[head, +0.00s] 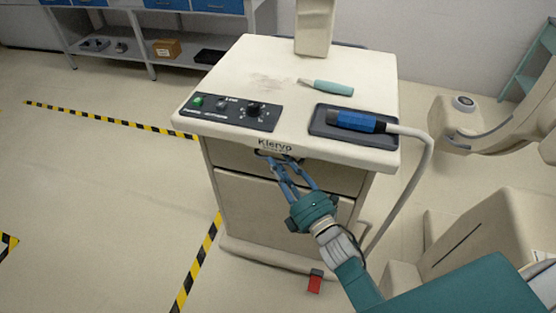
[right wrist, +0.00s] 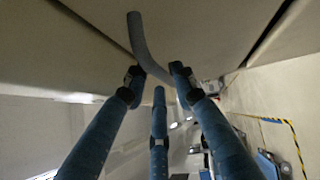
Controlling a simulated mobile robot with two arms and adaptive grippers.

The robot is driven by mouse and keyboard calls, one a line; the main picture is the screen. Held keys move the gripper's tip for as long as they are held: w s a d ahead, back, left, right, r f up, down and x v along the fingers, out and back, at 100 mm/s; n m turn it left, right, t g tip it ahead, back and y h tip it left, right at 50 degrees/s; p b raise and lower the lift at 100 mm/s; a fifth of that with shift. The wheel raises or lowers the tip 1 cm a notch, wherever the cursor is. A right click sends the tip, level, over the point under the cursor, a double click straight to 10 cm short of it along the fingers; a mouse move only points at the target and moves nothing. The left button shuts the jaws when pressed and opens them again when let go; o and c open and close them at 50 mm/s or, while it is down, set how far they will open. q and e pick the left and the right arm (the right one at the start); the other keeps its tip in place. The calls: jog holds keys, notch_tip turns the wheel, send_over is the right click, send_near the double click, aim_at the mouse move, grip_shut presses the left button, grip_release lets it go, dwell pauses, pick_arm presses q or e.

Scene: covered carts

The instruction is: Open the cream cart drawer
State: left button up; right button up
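The cream cart (head: 240,80) stands in the middle of the head view. Its upper drawer (head: 342,180) lies just under the worktop and looks closed, with a larger panel (head: 250,205) below it. My right gripper (head: 277,159) is at the drawer's front, under the worktop's edge. In the right wrist view its fingers (right wrist: 158,82) are spread apart, with a curved grey handle (right wrist: 139,35) running between them. Whether any finger touches the handle cannot be told. In the head view the gripper mostly hides the handle. My left gripper is not in view.
On the worktop are a control panel (head: 229,111), a teal-handled tool (head: 330,86) and a dark tray (head: 375,139) with a blue probe (head: 357,121). The probe's pale cable (head: 429,160) hangs down the right side. The floor at left is clear between striped tapes (head: 110,118).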

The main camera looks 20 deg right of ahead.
jog(key=shift+x, duration=0.9)
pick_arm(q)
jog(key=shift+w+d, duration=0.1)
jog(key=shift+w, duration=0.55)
pick_arm(e)
jog(key=shift+c, duration=0.5)
grip_shut()
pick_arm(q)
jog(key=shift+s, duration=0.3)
